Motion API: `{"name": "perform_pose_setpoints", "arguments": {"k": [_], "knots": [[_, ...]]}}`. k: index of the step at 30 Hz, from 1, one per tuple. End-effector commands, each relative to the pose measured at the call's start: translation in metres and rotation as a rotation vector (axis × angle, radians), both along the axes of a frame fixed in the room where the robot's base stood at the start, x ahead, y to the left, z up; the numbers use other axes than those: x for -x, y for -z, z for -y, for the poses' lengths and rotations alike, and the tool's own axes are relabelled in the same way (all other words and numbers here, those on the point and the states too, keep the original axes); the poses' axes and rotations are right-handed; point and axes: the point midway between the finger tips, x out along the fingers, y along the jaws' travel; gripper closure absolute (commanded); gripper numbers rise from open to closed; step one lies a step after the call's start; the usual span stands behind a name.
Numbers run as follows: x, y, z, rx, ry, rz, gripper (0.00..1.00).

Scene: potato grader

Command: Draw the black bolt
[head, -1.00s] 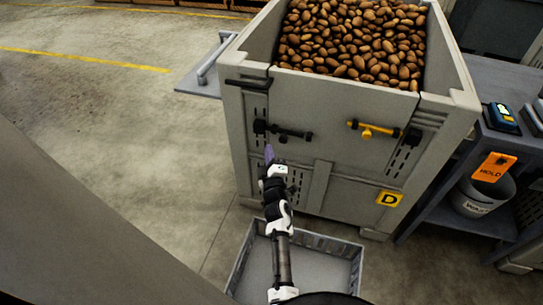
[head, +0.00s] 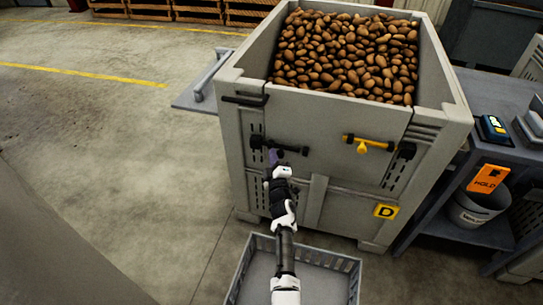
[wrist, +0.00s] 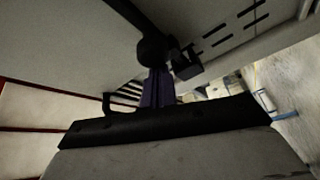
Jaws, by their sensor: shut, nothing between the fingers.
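The black bolt (head: 288,149) lies level across the left part of the grey crate's (head: 315,117) front face, with a dark end block at its left end. In the wrist view the bolt's dark rod and round knob (wrist: 151,49) are just beyond my fingertips. My gripper (head: 273,157) has purple fingers and is at the bolt, just below it. The fingers (wrist: 157,77) are shut and empty. They overlap the knob in the wrist view; I cannot tell whether they touch it.
A yellow bolt (head: 366,144) sits to the right on the same face, above a yellow "D" plate (head: 386,211). Potatoes (head: 345,60) fill the crate. A grey slatted tray (head: 247,262) stands below my arm. A bench with an orange HOLD tag (head: 488,178) is at right.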

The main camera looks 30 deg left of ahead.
Motion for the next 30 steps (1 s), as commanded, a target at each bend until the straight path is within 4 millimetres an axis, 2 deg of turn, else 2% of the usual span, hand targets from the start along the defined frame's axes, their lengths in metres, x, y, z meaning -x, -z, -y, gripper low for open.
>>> {"name": "perform_pose_setpoints", "arguments": {"k": [5, 12, 15, 30], "knots": [[-0.002, -0.003, 0.007, 0.001, 0.003, 0.0, 1.0], [-0.011, -0.003, 0.041, 0.001, 0.006, -0.001, 1.0], [-0.013, -0.002, 0.048, 0.001, 0.003, -0.001, 1.0], [-0.014, -0.001, 0.049, 0.001, 0.004, -0.002, 1.0]]}}
